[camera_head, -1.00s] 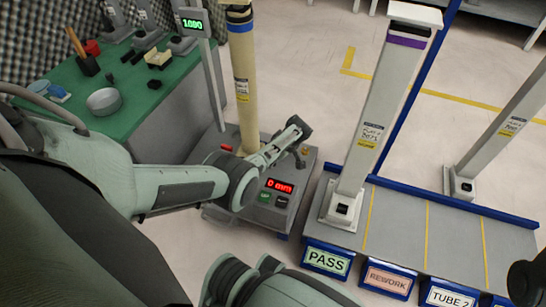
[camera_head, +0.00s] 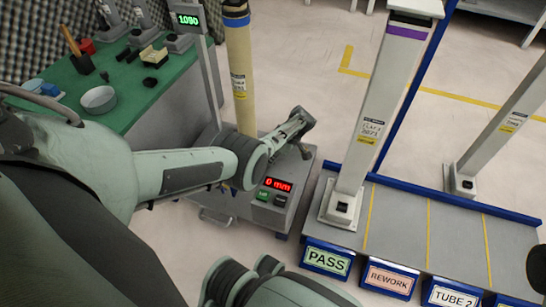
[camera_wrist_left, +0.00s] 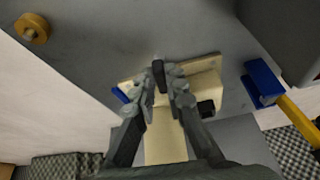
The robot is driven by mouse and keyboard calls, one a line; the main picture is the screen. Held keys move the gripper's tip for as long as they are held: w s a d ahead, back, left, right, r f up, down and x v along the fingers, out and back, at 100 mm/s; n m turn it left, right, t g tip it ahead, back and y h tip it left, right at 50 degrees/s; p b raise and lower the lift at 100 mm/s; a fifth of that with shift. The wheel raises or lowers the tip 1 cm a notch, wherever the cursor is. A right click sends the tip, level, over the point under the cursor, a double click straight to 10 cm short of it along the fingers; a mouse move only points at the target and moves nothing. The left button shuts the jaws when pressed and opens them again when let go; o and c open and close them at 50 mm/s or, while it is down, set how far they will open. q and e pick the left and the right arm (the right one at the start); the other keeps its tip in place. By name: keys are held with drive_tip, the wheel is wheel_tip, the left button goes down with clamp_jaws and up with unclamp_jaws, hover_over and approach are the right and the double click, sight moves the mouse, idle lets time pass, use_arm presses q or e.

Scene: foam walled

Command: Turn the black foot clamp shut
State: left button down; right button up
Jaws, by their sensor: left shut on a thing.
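My left gripper (camera_head: 301,122) reaches over the grey test base, beside the foot of the tan tube (camera_head: 239,80). In the left wrist view the gripper (camera_wrist_left: 161,90) is shut, with a small black lever (camera_wrist_left: 158,74) between its fingertips. This lever looks like the black foot clamp. It lies against the cream foot of the tube (camera_wrist_left: 167,143). A second black block (camera_wrist_left: 206,108) sits on the right of that foot. In the head view my arm and gripper hide the tube's foot and the clamp. My right gripper cannot be made out.
The base carries a red "0 mm" display (camera_head: 278,184) with buttons below. To the right, a grey rack (camera_head: 400,224) with blue edges holds upright tubes (camera_head: 372,115) behind a PASS sign (camera_head: 327,260). A green bench (camera_head: 125,88) with a bowl stands left.

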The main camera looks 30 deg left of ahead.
use_arm(q)
drive_tip(key=c, duration=1.6)
unclamp_jaws()
drive_tip(key=shift+o, duration=0.2)
drive_tip(key=v, duration=1.2)
